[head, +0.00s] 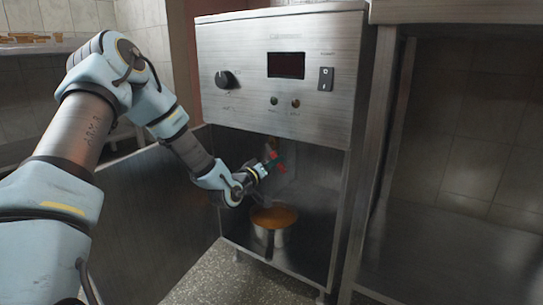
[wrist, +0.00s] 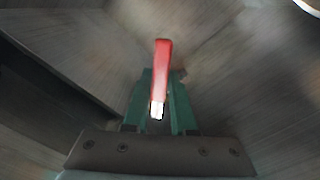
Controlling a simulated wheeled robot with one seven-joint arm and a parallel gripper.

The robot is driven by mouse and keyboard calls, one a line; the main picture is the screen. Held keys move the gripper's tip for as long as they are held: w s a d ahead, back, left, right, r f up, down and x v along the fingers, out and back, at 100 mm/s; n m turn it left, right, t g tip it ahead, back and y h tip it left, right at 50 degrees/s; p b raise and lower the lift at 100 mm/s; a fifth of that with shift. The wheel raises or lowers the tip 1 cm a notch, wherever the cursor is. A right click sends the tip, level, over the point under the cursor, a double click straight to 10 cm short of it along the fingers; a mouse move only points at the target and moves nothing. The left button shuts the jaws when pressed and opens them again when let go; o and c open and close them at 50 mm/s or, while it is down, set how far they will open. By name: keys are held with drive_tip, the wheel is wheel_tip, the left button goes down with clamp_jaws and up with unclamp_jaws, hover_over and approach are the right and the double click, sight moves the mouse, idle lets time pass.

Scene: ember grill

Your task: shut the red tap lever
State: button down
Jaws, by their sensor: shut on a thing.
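The red tap lever (wrist: 162,65) shows in the wrist view as a red handle with a pale, shiny end, lying between green fingers. My gripper (wrist: 158,98) is shut on it, with a finger on each side. In the head view my gripper (head: 272,164) reaches into the open lower bay of the steel fryer. A small bit of red (head: 273,154) shows at the fingers there. The tap's body is mostly hidden, so I cannot tell how far the lever is turned.
A steel pot (head: 265,238) with orange-brown contents stands below my gripper inside the bay. The open cabinet door (head: 150,215) is at the left. The fryer's control panel (head: 280,75) is above. A steel bench (head: 455,250) stands at the right.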

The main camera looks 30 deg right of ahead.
drive_tip(key=shift+s+d+r+n+p, duration=0.2)
drive_tip(key=shift+r+n+p, duration=0.55)
drive_tip(key=shift+n+p, duration=0.8)
drive_tip(key=shift+s+d+r+n+p, duration=0.1)
drive_tip(key=shift+s+r+n+p, duration=0.25)
drive_tip(key=shift+r+n+p, duration=0.75)
drive_tip(key=shift+s+d+r+n+p, duration=0.15)
drive_tip(key=shift+s+r+n+p, duration=0.2)
drive_tip(key=shift+n+p, duration=1.55)
drive_tip(key=shift+w+n+b, duration=0.1)
drive_tip(key=shift+n+b, duration=0.3)
drive_tip(key=shift+n, duration=0.05)
drive_tip(key=c, duration=0.7)
unclamp_jaws()
drive_tip(key=p+v, duration=0.2)
drive_tip(key=v, duration=0.8)
drive_tip(key=shift+s+a+r, duration=0.1)
drive_tip(key=shift+s+a, duration=0.1)
drive_tip(key=shift+a, duration=0.15)
